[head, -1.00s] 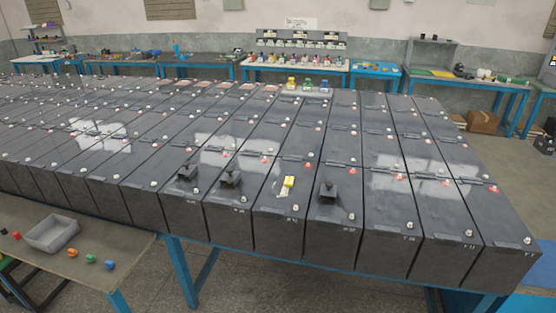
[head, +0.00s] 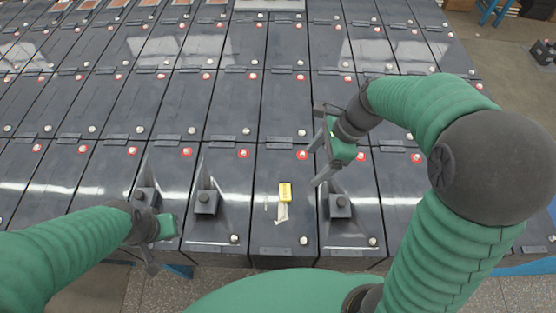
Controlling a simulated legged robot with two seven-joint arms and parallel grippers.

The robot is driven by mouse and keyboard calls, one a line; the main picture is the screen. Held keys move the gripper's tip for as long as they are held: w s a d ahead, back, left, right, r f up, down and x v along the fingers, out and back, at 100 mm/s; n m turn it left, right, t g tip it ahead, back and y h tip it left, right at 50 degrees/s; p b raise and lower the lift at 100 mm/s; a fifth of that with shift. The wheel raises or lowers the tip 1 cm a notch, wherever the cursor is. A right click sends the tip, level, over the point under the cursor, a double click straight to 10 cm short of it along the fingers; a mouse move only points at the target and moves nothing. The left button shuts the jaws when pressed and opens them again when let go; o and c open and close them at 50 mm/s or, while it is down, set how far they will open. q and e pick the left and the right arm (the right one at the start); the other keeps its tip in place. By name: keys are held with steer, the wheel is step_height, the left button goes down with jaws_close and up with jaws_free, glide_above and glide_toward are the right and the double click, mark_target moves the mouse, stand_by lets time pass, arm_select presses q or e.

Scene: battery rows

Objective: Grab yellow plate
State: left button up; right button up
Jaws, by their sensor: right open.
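The yellow plate (head: 285,192) is a small bright piece lying on top of a dark battery block near the front edge, with a pale strip just below it. My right gripper (head: 313,167) is open and empty, above and to the right of the plate, apart from it. My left gripper (head: 152,255) is at the lower left, near the front edge of the row and well left of the plate. Its jaws are partly hidden, so their opening is unclear.
Dark brackets stand on neighbouring blocks: one (head: 340,206) right of the plate, one (head: 205,202) to its left, and another (head: 145,197) beside my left gripper. Long rows of battery blocks with small terminals fill the view. Floor shows below the front edge.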

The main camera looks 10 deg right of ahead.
steer(key=x, duration=0.2)
glide_toward(286, 191)
steer(key=s, duration=0.2)
steer(key=w+f, duration=0.1)
steer(key=w+a+f, duration=0.1)
steer(key=f, duration=0.1)
steer(key=shift+a+f, duration=0.15)
steer(key=shift+f, duration=0.15)
arm_select(q)
steer(key=shift+s+a+r, duration=0.1)
steer(key=shift+s+r, duration=0.15)
steer(key=shift+s, duration=0.15)
arm_select(e)
steer(key=shift+x, duration=2.2)
steer(key=shift+w, duration=0.1)
steer(key=c, duration=1.4)
